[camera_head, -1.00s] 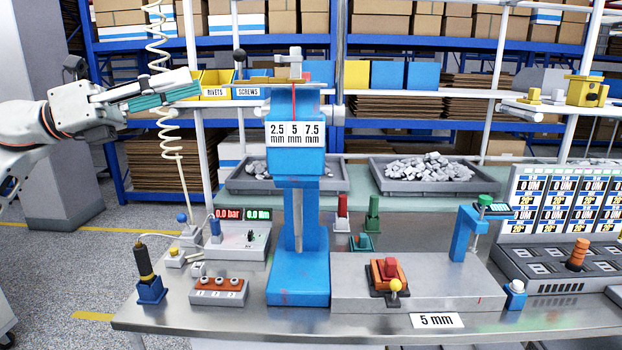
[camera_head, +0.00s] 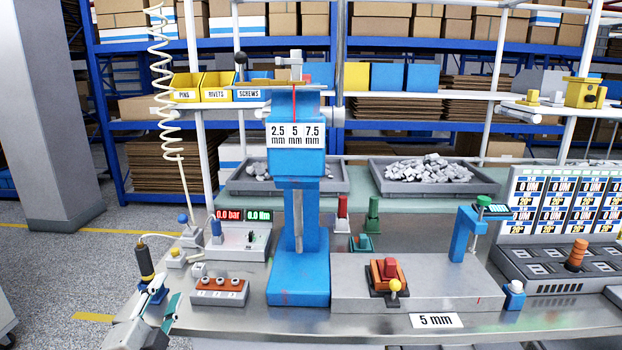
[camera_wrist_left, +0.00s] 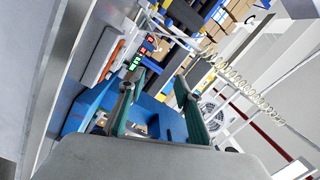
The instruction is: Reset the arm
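My left gripper (camera_head: 160,303) is low at the left front corner of the bench in the head view. It is open, with two teal-lined fingers apart and nothing between them. It overlaps the blue holder (camera_head: 160,295) of the black and yellow screwdriver (camera_head: 145,264), and I cannot tell whether it touches it. In the left wrist view the open fingers (camera_wrist_left: 155,100) show with blue parts behind them. My right gripper is not in view.
A blue press (camera_head: 298,245) stands mid-bench. A grey button box (camera_head: 219,292) is right of the gripper. A coiled hose (camera_head: 160,60) hangs above. A grey block (camera_head: 450,280) carries a red and orange part (camera_head: 388,272). Floor is free left of the bench.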

